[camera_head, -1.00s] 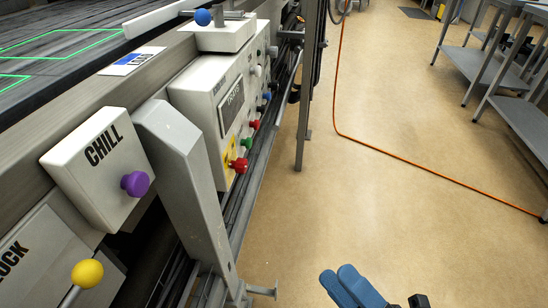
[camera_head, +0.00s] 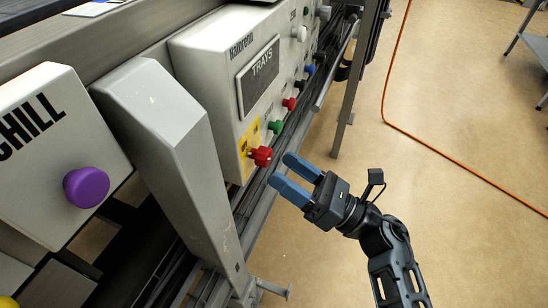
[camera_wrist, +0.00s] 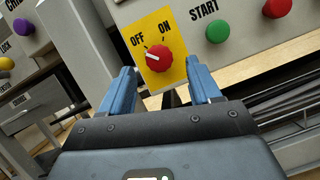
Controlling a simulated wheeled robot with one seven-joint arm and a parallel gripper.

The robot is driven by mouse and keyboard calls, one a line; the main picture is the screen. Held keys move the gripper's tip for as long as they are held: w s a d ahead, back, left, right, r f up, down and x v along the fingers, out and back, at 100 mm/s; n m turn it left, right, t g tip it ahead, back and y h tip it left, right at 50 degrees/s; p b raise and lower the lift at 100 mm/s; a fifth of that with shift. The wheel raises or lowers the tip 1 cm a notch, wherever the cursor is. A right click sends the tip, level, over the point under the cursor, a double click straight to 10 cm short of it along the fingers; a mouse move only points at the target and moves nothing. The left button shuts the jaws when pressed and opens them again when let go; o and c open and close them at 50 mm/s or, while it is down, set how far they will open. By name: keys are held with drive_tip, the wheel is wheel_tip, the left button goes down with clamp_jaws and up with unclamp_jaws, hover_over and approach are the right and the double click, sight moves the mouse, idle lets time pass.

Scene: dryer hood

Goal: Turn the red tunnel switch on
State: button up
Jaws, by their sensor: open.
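The red tunnel switch (camera_head: 260,156) is a red knob on a yellow plate at the near lower end of the grey control panel. In the wrist view the red knob (camera_wrist: 159,58) sits below the words OFF and ON, and its white pointer line points up-left toward OFF. My gripper (camera_head: 282,175) is open, with blue fingers, just right of the knob in the head view. In the wrist view its two fingertips (camera_wrist: 159,72) stand left and right of the knob with nothing between them. Whether they reach around it is hard to tell.
A green START button (camera_wrist: 219,31) and a red button (camera_wrist: 276,8) sit right of the switch in the wrist view. A grey slanted post (camera_head: 165,130) and the CHILL box with a purple knob (camera_head: 86,187) stand left. An orange cable (camera_head: 420,135) lies on open floor.

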sight(270, 160)
drive_tip(key=shift+x, duration=2.1)
drive_tip(key=shift+c, duration=0.2)
drive_tip(key=c, duration=1)
